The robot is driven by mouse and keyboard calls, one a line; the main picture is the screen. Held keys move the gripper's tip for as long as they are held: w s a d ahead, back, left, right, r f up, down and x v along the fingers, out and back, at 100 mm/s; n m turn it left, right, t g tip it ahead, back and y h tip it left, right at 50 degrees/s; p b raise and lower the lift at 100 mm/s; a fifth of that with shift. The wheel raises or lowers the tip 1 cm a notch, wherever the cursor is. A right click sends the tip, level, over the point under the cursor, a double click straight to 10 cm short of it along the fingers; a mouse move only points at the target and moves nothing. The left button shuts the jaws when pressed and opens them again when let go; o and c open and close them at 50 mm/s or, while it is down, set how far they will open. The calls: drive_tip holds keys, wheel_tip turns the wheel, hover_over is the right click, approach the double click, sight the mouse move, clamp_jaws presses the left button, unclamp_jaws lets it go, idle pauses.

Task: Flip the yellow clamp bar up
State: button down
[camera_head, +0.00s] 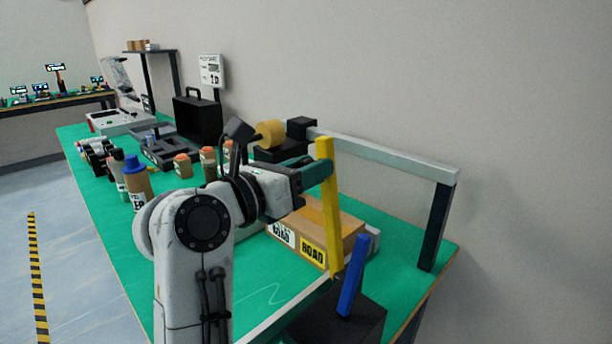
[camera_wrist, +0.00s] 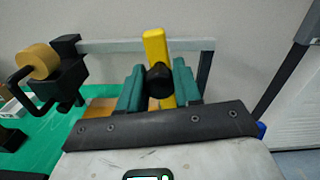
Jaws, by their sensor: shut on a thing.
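The yellow clamp bar (camera_head: 332,215) stands nearly upright, leaning slightly, at the near right of the bench. Its lower end is close to the front of a cardboard box (camera_head: 312,232). In the wrist view the bar (camera_wrist: 154,45) rises behind and between the teal fingers of my gripper (camera_wrist: 158,88). A round black knob (camera_wrist: 159,80) sits between the fingers and hides part of the bar. The bar's pivot is hard to make out.
A blue lever (camera_head: 351,278) stands on a dark block (camera_head: 345,322) just right of the bar's foot. A grey frame (camera_head: 390,158) and a tan roll on a black holder (camera_head: 270,133) are behind. Bottles (camera_head: 137,180) stand left on the green bench.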

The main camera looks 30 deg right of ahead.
drive_tip(key=shift+s+d+f, duration=0.1)
drive_tip(key=shift+s+d, duration=0.05)
drive_tip(key=c, duration=0.8)
unclamp_jaws()
drive_tip(key=v, duration=1.1)
drive_tip(key=shift+b, duration=0.3)
